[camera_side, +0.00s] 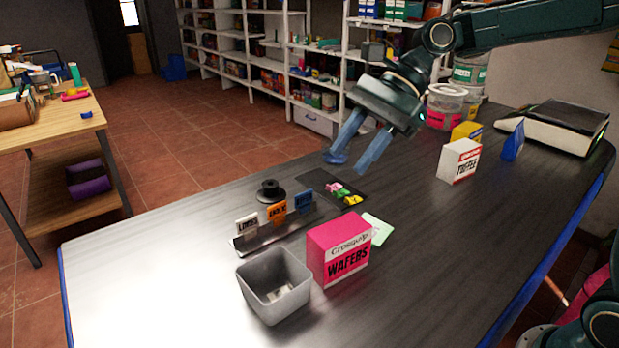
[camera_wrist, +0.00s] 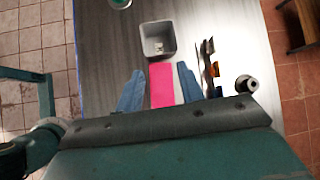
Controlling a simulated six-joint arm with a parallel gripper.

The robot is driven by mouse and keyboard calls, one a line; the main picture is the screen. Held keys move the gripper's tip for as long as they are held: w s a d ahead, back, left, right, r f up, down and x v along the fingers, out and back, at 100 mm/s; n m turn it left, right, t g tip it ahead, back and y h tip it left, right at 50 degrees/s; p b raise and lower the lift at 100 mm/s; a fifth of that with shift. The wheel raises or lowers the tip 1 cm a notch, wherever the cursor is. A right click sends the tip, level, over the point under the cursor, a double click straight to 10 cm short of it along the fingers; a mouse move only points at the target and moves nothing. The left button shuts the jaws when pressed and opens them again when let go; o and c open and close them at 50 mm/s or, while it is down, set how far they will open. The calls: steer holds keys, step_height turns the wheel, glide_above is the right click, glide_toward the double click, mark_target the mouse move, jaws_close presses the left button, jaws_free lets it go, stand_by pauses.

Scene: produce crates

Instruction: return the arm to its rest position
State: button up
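My gripper (camera_side: 351,163) is raised above the dark table (camera_side: 420,240), with its two blue fingers apart and nothing between them. It hangs above and behind the dark mat with small wrapped pieces. In the wrist view my gripper (camera_wrist: 159,82) also shows open fingers. The pink wafers box (camera_side: 339,249) stands on the table, and in the wrist view the pink box (camera_wrist: 162,86) shows in the gap, below the fingers and not held. The grey bin (camera_side: 273,286) stands beside the box, with a small pale item inside.
A card rack (camera_side: 272,238) and a black round object (camera_side: 270,190) stand near the far edge. Yellow and pink wrapped pieces (camera_side: 340,191) lie on the mat. A toffee box (camera_side: 459,160), a blue card (camera_side: 513,142) and clear tubs (camera_side: 445,105) stand at the right. The near right table is clear.

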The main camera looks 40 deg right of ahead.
steer(key=s+d+f+n+t+h, duration=0.2)
steer(key=s+d+n+h, duration=0.2)
steer(key=s+d+n, duration=0.2)
steer(key=s+d+f+n+t+h, duration=0.1)
steer(key=s+d+n+h, duration=0.3)
steer(key=s+n, duration=0.7)
steer(key=shift+s+d+f+t, duration=0.5)
steer(key=shift+s+d, duration=0.55)
steer(key=shift+s, duration=0.9)
steer(key=shift+r, duration=0.15)
